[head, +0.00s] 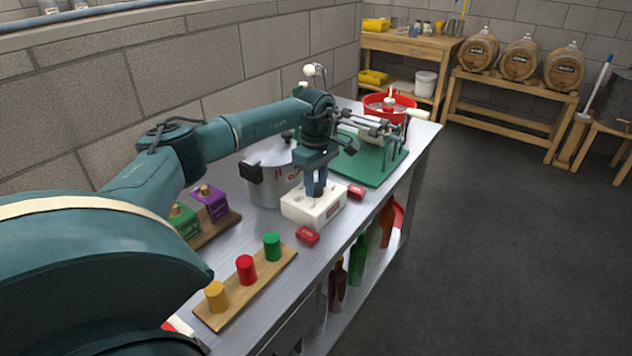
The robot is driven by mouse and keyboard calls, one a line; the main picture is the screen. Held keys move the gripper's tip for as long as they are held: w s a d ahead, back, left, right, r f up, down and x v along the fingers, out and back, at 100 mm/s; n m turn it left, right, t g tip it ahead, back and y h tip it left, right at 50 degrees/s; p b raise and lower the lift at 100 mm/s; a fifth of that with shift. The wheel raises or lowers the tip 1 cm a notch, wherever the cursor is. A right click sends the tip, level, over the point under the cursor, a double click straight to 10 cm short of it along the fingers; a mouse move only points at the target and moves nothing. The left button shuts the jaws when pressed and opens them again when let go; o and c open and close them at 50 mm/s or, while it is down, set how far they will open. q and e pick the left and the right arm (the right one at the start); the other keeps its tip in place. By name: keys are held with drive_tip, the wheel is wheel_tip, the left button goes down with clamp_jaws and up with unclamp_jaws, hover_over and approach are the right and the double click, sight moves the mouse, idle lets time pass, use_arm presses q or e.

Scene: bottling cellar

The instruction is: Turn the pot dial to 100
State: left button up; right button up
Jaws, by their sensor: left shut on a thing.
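My left gripper (319,192) comes in from the left and points straight down onto the top of a white box (300,207) with a small red label on its front. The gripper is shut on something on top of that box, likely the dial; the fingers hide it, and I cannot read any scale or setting. The steel pot (265,187) with a dark side handle and red lettering stands directly behind and left of the box, partly covered by my arm. My right gripper is not in view.
Small red blocks (307,236) lie beside the box. A wooden board (252,290) with yellow, red and green cylinders is in front. A green-based rig (385,170) and a red tub (402,105) stand behind. Bottles (357,260) stand below the bench. Open floor lies to the right.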

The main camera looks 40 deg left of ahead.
sight(317, 186)
use_arm(q)
drive_tip(key=shift+w+r, duration=0.1)
idle(0.5)
drive_tip(key=o, duration=1)
drive_tip(key=shift+c, duration=0.2)
wheel_tip(317, 186, up, 13)
drive_tip(key=b, duration=0.1)
drive_tip(key=shift+d, duration=0.1)
